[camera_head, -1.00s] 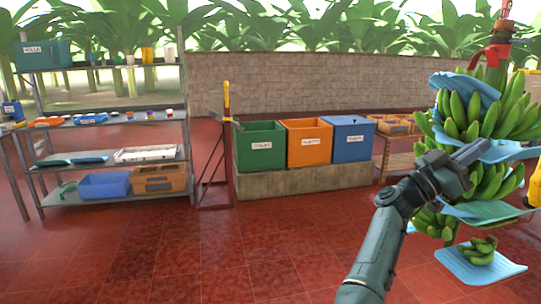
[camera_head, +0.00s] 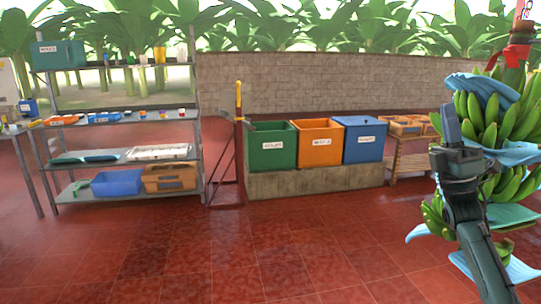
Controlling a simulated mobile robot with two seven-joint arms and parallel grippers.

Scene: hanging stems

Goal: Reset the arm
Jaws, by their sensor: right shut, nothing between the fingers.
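My right arm comes up from the bottom right. Its gripper (camera_head: 451,124) points upward and is shut with nothing in it. It stands in front of the left side of the hanging banana bunch (camera_head: 505,118) and hides part of it; I cannot tell whether they touch. The bunch hangs on a stem with a red band (camera_head: 514,56) near its top. Blue sheets (camera_head: 484,86) lie between its green hands of fruit. My left gripper is not in view.
A metal shelf rack (camera_head: 122,118) with bins and small items stands at the left. Green (camera_head: 272,146), orange (camera_head: 318,143) and blue (camera_head: 364,140) bins stand on a concrete block (camera_head: 315,180). A wooden rack (camera_head: 410,160) stands right of them. The red tiled floor (camera_head: 230,250) is clear.

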